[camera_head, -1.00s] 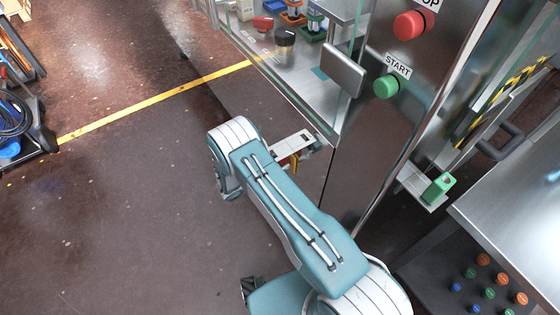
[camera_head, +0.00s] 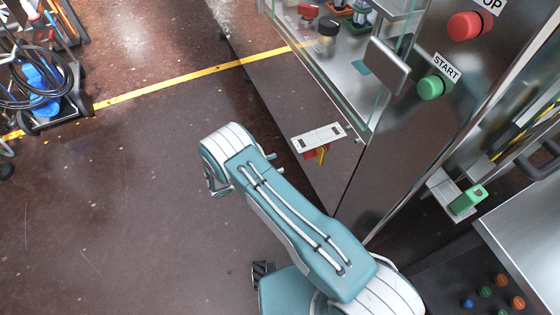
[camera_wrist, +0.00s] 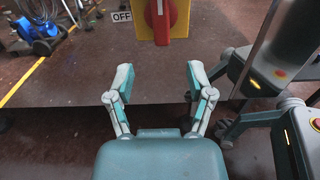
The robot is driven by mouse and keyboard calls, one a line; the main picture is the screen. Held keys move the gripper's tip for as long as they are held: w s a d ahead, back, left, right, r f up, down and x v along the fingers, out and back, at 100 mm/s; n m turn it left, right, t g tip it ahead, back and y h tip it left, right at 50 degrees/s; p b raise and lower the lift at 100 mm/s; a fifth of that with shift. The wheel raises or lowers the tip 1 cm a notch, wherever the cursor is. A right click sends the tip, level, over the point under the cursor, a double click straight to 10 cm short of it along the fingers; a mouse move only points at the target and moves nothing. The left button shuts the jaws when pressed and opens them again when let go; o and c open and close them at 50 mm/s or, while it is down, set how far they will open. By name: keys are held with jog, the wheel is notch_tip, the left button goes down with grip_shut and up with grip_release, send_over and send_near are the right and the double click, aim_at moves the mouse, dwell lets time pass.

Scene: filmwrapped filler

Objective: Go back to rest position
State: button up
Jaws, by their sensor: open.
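My gripper (camera_wrist: 157,80) is open and empty in the wrist view, its two fingers spread apart with nothing between them. Beyond the fingertips is a red rotary switch handle (camera_wrist: 160,20) on a yellow plate, with an OFF label (camera_wrist: 122,16) to its left. In the head view my arm is folded in front of the machine, and a dark piece of my gripper (camera_head: 262,272) may show beside the lower arm link.
The steel machine has a red stop button (camera_head: 469,26) and a green START button (camera_head: 431,88). A green part (camera_head: 467,200) sits on a small ledge at right. A cart with cables and a blue item (camera_head: 42,88) stands at upper left. The floor at left is open, crossed by a yellow line (camera_head: 190,76).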

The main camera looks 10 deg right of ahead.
dwell(0.4)
jog(key=s+d+r+m+g+y, duration=0.1)
jog(key=d+r+m+g+y, duration=0.2)
jog(key=r, duration=0.5)
jog(key=s+d+r+m+g+y, duration=0.1)
jog(key=d+r+m+g+y, duration=0.2)
jog(key=r, duration=0.5)
jog(key=s+d+r+m+g+y, duration=0.1)
jog(key=s+d+r+m, duration=0.1)
jog(key=r+m, duration=0.5)
jog(key=s+d+r+m+t+y, duration=0.3)
jog(key=s+r+m+t+y, duration=0.4)
jog(key=s+r, duration=1.1)
jog(key=s+m+y, duration=0.1)
jog(key=s+y, duration=0.1)
jog(key=y, duration=0.1)
jog(key=shift+c, duration=0.3)
